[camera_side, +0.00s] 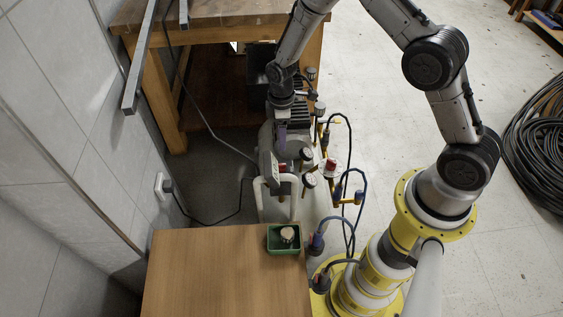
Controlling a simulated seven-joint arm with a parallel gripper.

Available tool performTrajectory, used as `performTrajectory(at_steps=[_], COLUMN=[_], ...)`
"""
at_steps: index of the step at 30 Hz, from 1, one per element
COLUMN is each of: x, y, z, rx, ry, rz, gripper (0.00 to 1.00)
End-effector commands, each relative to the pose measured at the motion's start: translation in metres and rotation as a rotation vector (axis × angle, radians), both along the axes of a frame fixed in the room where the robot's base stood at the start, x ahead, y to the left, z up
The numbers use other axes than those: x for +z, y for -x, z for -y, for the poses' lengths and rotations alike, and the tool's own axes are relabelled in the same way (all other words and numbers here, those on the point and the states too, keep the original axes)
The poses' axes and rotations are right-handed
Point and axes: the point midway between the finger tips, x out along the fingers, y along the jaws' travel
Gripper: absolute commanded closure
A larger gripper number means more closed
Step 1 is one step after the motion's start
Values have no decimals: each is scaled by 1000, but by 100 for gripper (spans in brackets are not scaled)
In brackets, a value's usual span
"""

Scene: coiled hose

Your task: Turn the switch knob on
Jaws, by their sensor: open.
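A grey switch box (267,166) stands on the compressor below my arm. A small red part (283,168) shows at its right side and looks like the switch knob. The knob is too small to tell which way it is turned. My gripper (282,148) points down from above, just over the red part. Its jaws are open, with nothing seen between them. I cannot tell whether the fingertips touch the box or are apart from it. The lower fingertips blend into the compressor behind them.
Several gauges (309,181), hoses and a second red-topped fitting (331,166) crowd the right of the gripper. A wooden table (215,280) in front holds a green tray (271,248) with a round metallic piece (287,234). A black cable (215,221) runs to the wall outlet (161,187).

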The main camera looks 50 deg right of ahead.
Motion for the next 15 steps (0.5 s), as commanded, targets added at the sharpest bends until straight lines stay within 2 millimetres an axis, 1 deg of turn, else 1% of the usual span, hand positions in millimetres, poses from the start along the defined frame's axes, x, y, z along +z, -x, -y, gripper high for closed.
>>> performTrajectory(at_steps=[5,15], x=[-24,-91], y=[1,1], z=[0,0], rx=[-1,-1], ry=[0,0], rz=[-3,-3], gripper=[32,32])
